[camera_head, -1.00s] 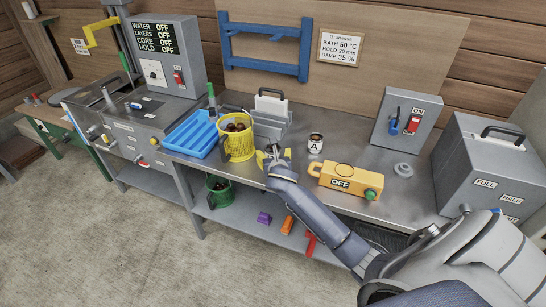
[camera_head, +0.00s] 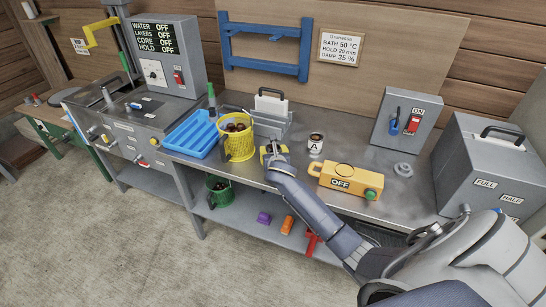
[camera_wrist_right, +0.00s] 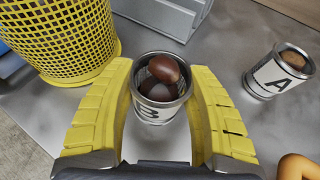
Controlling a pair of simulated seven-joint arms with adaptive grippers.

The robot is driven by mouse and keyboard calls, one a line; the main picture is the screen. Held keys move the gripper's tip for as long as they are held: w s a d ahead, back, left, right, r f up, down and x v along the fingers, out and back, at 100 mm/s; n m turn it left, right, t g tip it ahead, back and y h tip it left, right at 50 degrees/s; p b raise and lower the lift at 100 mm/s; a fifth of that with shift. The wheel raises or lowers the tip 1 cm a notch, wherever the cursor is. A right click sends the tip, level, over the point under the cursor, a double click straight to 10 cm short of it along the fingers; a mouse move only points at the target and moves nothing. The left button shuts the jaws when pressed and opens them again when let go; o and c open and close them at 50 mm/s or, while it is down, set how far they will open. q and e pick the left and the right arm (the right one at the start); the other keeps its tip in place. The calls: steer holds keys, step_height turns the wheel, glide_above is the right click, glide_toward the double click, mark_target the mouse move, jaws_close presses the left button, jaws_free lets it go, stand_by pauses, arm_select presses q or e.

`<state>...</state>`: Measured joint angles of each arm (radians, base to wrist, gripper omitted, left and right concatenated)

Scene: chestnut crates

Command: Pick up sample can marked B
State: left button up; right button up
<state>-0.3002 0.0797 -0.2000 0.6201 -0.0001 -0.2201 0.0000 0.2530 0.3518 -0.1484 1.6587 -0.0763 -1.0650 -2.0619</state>
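The sample can marked B (camera_wrist_right: 150,113) is a small metal can with a white label and brown chestnuts in it. It stands upright in the right wrist view, its letter partly out of sight. My right gripper (camera_wrist_right: 162,72) has its yellow fingers on both sides of the can, against its sides near the rim. In the head view my right gripper (camera_head: 275,151) is low over the bench, and it mostly hides the can. My left gripper is not in view.
Can A (camera_head: 315,144) stands to the right of the gripper. A yellow mesh basket (camera_head: 238,146) of chestnuts is close on the left. A grey rack (camera_head: 271,122) is behind. A yellow box marked OFF (camera_head: 349,181) lies at the right. A blue tray (camera_head: 190,134) is farther left.

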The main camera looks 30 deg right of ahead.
steer(key=c, duration=0.6)
steer(key=shift+r, duration=0.15)
